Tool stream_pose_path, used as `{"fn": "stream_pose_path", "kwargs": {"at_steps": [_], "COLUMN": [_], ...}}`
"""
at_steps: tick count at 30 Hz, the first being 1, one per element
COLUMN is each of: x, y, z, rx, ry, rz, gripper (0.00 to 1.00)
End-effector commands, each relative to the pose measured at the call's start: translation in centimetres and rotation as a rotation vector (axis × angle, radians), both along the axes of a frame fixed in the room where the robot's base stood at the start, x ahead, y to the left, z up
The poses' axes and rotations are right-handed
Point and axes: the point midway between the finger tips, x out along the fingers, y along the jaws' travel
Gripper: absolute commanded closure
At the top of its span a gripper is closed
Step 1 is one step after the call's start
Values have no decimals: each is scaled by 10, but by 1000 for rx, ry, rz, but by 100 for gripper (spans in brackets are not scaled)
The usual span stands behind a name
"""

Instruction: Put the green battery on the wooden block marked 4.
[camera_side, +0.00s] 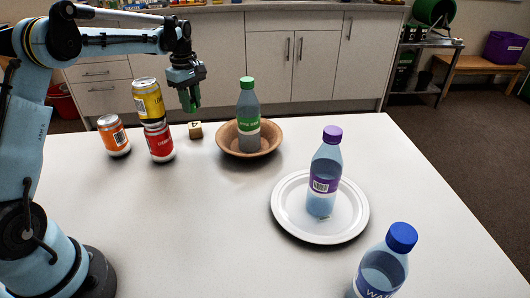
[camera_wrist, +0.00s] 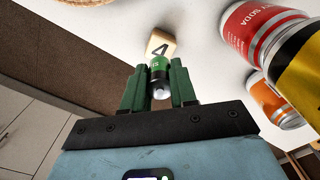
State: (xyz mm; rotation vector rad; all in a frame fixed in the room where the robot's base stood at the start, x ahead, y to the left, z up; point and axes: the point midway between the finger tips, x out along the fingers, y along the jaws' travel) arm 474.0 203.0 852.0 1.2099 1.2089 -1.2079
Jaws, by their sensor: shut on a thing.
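My gripper (camera_side: 190,100) is shut on the green battery and holds it above the table. In the wrist view the green battery (camera_wrist: 160,76) sits between the two green fingers of my gripper (camera_wrist: 159,90), its silver end toward the camera. In the side view the battery cannot be told apart from the green fingers. The wooden block marked 4 (camera_side: 195,130) stands on the table below my gripper. In the wrist view the block (camera_wrist: 161,44) shows just past the battery, with its 4 partly visible. The top of the block looks bare.
A yellow can (camera_side: 148,98) stands on a red can (camera_side: 160,143), close left of the block, beside an orange can (camera_side: 114,136). Right of the block is a wooden bowl (camera_side: 236,146) with a green-capped bottle (camera_side: 248,112). A white plate (camera_side: 287,213) holds a purple-capped bottle (camera_side: 324,180).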

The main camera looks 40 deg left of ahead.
Motion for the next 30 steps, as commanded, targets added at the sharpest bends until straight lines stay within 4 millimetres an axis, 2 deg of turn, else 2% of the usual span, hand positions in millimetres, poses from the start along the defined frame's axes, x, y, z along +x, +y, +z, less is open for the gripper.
{"fn": "stream_pose_path", "kwargs": {"at_steps": [10, 23, 24, 29, 30], "x": [0, 0, 0, 0, 0], "y": [2, 2, 2, 2, 2], "z": [-38, -44, -45, -44, -44], "rx": [0, 0, 0, 0, 0], "ry": [0, 0, 0, 0, 0], "rz": [-1, -1, -1, -1, -1], "gripper": [100, 100, 72, 48, 48]}}
